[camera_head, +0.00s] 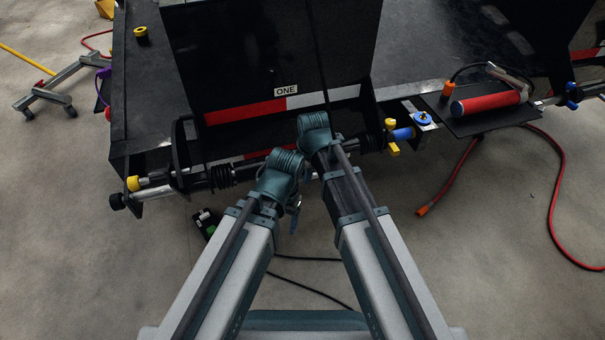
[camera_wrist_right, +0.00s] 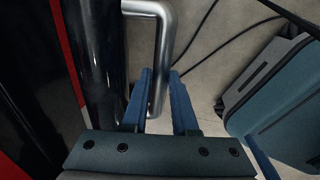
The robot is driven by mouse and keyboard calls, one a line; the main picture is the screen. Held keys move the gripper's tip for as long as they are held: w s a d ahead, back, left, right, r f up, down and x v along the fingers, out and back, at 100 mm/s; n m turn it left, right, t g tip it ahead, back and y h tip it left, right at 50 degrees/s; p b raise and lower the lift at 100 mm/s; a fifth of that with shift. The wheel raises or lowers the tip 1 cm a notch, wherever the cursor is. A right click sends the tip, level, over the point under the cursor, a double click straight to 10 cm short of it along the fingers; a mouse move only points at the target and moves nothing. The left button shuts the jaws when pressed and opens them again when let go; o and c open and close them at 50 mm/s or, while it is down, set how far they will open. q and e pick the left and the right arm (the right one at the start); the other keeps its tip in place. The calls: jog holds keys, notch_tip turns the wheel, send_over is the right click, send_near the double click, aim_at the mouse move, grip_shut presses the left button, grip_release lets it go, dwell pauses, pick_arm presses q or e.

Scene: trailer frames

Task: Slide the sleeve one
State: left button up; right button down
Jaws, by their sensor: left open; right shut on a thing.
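A black frame panel (camera_head: 270,50) carries the label ONE (camera_head: 286,91) above a red and white stripe. Below it runs a dark horizontal tube (camera_head: 205,181) with ribbed black sections. In the right wrist view a bent silver handle (camera_wrist_right: 167,28) stands beside a glossy dark tube (camera_wrist_right: 97,55). My right gripper (camera_wrist_right: 160,78) is shut on this handle, one blue finger on each side. In the head view the right gripper is mostly hidden by its own wrist. My left gripper (camera_head: 294,216) is open below the tube, apart from it.
A yellow knob (camera_head: 133,183) sits at the tube's left end. A blue part and yellow fittings (camera_head: 392,138) are at the right. A red cylinder (camera_head: 487,103) lies on a black plate farther right. A red hose (camera_head: 560,190) and dark cables (camera_head: 310,287) lie on the floor.

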jog(key=shift+w+d, duration=0.15)
jog(key=shift+d, duration=0.35)
jog(key=c, duration=0.7)
grip_release()
jog(key=shift+a, duration=0.1)
jog(key=shift+r, duration=0.1)
jog(key=r+p, duration=0.4)
jog(key=s+r+p, duration=0.1)
jog(key=r+p, duration=0.4)
jog(key=s+d+r+p, duration=0.1)
jog(key=r+p, duration=0.3)
jog(key=shift+s+r+p, duration=0.2)
jog(key=shift+p, duration=0.1)
